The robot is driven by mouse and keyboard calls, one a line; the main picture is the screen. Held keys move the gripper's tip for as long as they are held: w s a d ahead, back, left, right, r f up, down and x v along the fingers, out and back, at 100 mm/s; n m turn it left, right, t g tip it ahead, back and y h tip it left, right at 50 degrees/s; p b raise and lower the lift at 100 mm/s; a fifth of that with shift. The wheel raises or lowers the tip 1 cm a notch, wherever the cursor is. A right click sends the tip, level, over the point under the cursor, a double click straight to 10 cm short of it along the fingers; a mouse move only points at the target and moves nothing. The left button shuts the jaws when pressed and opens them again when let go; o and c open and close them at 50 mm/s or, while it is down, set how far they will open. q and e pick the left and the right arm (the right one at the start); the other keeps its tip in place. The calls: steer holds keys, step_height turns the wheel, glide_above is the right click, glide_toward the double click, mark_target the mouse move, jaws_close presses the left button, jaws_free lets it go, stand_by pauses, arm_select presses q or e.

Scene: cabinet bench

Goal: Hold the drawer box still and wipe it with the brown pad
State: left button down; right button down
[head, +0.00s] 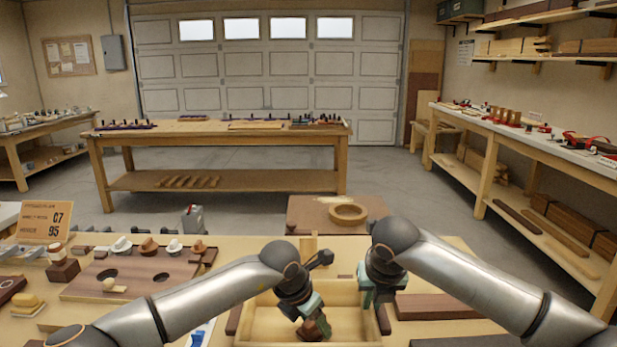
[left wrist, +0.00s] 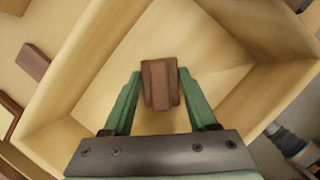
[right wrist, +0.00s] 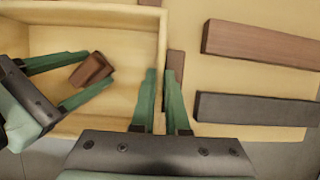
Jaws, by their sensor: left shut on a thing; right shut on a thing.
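The drawer box (head: 270,323) is an open, pale wooden box on the bench in front of me. It also shows in the left wrist view (left wrist: 75,75) and the right wrist view (right wrist: 75,42). My left gripper (head: 316,325) is inside the box, shut on the brown pad (left wrist: 160,84). The pad also shows in the right wrist view (right wrist: 91,71), close to the box floor; I cannot tell if it touches. My right gripper (right wrist: 163,90) is shut on the box's right side wall (right wrist: 148,92), one finger on each side of it.
Brown blocks flank the box. A brown board (head: 435,306) and a dark grey bar (right wrist: 250,109) lie right of it. A brown board with holes (head: 130,276) and several knobs lie to the left. A wooden ring (head: 348,213) sits behind the box.

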mark_target(294, 331)
arm_select(q)
steer(key=shift+a+f, duration=0.15)
steer(key=shift+a, duration=2.4)
arm_select(e)
steer(key=shift+r, duration=0.15)
arm_select(q)
steer(key=shift+d+r, duration=0.2)
steer(key=shift+d, duration=1.9)
steer(key=shift+d+f, duration=0.1)
steer(key=shift+d, duration=1.6)
step_height(294, 331, up, 11)
